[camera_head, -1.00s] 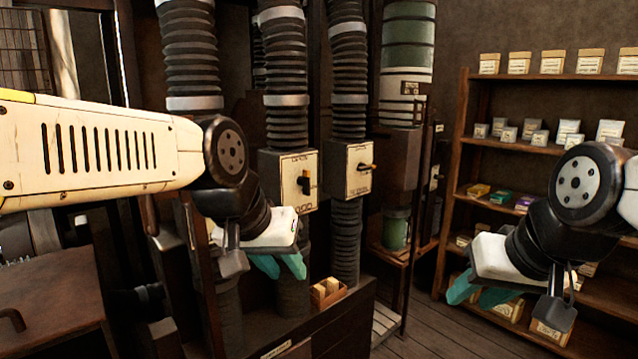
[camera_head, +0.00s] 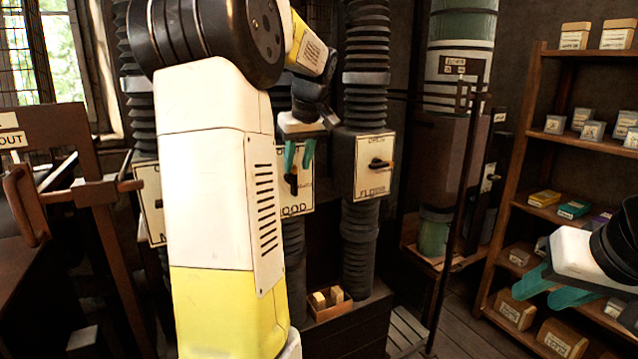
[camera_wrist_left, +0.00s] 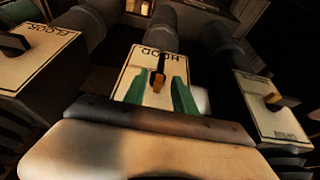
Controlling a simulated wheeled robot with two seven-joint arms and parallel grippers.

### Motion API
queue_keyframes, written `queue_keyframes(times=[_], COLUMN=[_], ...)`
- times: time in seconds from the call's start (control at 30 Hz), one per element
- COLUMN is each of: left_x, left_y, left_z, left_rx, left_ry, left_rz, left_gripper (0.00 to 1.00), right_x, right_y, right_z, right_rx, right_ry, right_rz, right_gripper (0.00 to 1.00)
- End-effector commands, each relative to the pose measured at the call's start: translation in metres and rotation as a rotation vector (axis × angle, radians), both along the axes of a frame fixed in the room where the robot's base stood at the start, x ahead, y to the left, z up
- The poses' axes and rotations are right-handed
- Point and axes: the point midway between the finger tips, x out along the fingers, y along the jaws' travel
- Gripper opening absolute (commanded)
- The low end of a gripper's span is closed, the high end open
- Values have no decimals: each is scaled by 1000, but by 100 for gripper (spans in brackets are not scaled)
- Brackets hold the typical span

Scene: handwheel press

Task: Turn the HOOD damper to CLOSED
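The HOOD damper plate (camera_head: 297,208) is cream, on a dark duct, partly covered by my left arm in the head view. Its black lever (camera_head: 292,184) stands upright. In the left wrist view the lever (camera_wrist_left: 160,72) shows an orange end, between the plate's upside-down HOOD label and my gripper. My left gripper (camera_head: 299,157) is open at the top of the plate. Its teal fingers (camera_wrist_left: 160,92) are apart, one on each side of the lever; contact cannot be told. My right gripper (camera_head: 548,286) is open and empty at the right.
The FLOOR damper (camera_head: 368,182) is close to the right, its lever sideways. Another damper plate (camera_head: 148,200) is to the left, partly behind my arm. A small wooden box (camera_head: 330,306) is below. Shelves (camera_head: 535,130) stand at the right.

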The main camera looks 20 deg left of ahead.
Motion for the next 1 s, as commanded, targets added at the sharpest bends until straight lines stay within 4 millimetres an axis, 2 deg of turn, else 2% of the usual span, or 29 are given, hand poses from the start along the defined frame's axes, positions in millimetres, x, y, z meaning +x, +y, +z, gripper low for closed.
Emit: queue_keyframes(times=[0.2, 0.4, 0.57, 0.8, 0.97, 1.0], left_x=[8, 15, 17, 17, 17, 18], left_y=[10, 17, 20, 20, 20, 20], left_z=[-33, -58, -66, -66, -66, -66], left_rx=[-1, -1, -1, -1, -1, -1], left_ry=[5, 4, 1, 1, 1, 0], left_rz=[-2, -2, -3, -3, -3, -4], left_gripper=[33, 33, 33, 33, 1, 0], right_x=[0, 0, 0, 0, 0, 0], right_y=[0, 0, 0, 0, 0, 0], right_z=[0, 0, 0, 0, 0, 0], right_rx=[0, 0, 0, 0, 0, 0], right_ry=[0, 0, 0, 0, 0, 0], right_rz=[0, 0, 0, 0, 0, 0], right_gripper=[36, 36, 36, 36, 36, 36])
